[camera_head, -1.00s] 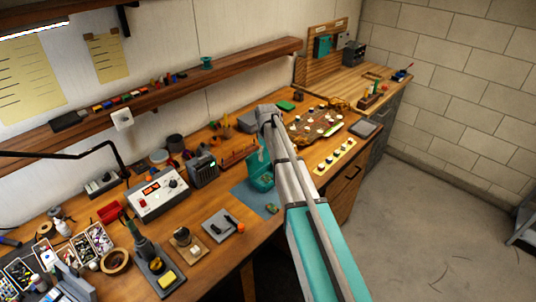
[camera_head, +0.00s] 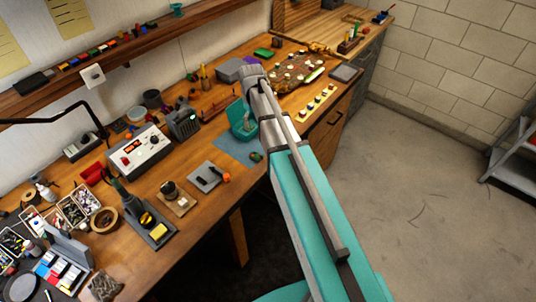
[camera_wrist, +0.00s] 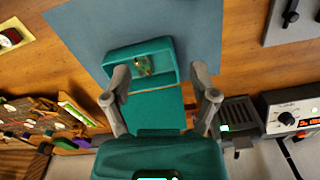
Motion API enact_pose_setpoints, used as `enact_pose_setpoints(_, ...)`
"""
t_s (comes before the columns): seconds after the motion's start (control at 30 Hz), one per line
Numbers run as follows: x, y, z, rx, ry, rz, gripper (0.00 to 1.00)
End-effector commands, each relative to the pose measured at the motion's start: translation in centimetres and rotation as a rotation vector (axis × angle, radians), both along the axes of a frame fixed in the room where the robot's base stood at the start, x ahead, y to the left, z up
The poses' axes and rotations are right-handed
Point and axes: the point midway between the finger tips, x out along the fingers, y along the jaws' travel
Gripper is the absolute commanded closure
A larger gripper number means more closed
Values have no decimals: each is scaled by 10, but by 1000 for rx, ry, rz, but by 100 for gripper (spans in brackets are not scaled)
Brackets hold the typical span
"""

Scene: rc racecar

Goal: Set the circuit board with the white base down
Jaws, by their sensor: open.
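My gripper (camera_wrist: 160,88) is open, with its two fingers spread apart and nothing visibly held between them. In the wrist view it is over an open teal case (camera_wrist: 151,104), which lies partly on a blue-grey mat (camera_wrist: 190,25). A small green and gold piece (camera_wrist: 143,65) sits in the case's far compartment; I cannot tell whether it is a circuit board. No white base can be made out. In the head view the teal case (camera_head: 241,120) is beside my arm, and a small green piece (camera_head: 256,156) lies on the mat; the fingers are hidden there.
A power supply (camera_head: 139,149) and a dark box (camera_head: 184,122) stand left of the case. A grey plate with tools (camera_head: 205,177) lies nearer the front. A cluttered dark board (camera_head: 292,72) and a cream strip (camera_head: 315,104) lie to the right. Bare wood shows between them.

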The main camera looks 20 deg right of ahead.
Motion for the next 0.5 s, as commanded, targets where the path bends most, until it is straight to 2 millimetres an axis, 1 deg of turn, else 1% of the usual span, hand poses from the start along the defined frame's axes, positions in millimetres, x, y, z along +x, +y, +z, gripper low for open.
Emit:
enact_pose_setpoints(0.03,-34,-1,0,0,0,-40,24)
enact_pose_setpoints(0.2,-108,-2,0,0,0,-198,24)
enact_pose_setpoints(0.3,-145,-2,0,-1,-1,-282,24)
enact_pose_setpoints(0.4,-172,-3,0,-1,-1,-347,24)
enact_pose_setpoints(0.5,-189,-3,0,-1,-1,-391,24)
